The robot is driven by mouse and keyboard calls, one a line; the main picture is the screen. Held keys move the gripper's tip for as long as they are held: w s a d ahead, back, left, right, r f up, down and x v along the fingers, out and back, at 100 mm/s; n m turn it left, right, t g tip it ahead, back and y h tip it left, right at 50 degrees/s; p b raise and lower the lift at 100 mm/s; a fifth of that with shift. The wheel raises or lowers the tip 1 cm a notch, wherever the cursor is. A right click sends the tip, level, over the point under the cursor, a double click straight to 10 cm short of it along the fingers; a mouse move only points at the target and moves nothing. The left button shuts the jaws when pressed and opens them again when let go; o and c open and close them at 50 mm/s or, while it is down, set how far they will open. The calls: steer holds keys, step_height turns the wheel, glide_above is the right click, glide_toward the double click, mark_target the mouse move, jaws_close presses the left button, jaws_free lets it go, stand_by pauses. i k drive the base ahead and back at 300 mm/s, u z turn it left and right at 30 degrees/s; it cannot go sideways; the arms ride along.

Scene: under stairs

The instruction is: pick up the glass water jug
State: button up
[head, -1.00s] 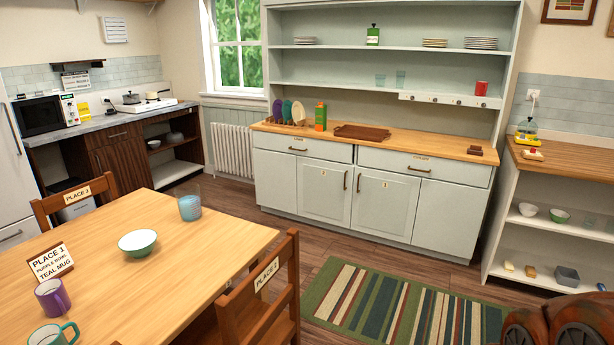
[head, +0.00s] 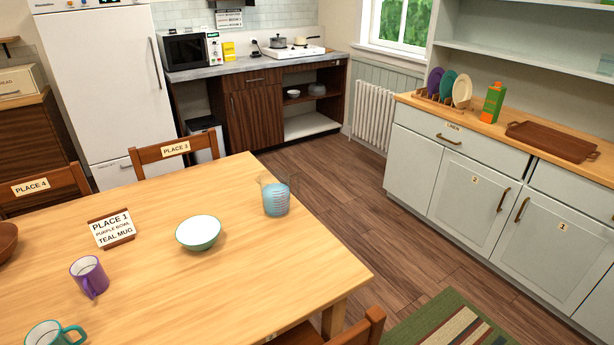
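The glass water jug (head: 276,198) stands upright near the far right corner of the wooden table (head: 190,285). It is clear glass with bluish water in it and markings on its side. Nothing touches it. A white and green bowl (head: 198,234) stands to its left, a little nearer to me. My gripper is not in view.
A purple mug (head: 89,277), a teal mug (head: 54,334) and a place sign (head: 112,228) are on the table's left part. Chairs (head: 176,150) stand around the table. Bare floor (head: 345,200) lies between the table and the green-grey cabinet (head: 470,190). A striped rug (head: 450,325) lies at lower right.

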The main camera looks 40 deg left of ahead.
mark_target(279, 193)
steer(key=i, duration=2.8)
steer(key=u, duration=4.7)
steer(key=i, duration=0.5)
steer(key=z, duration=0.1)
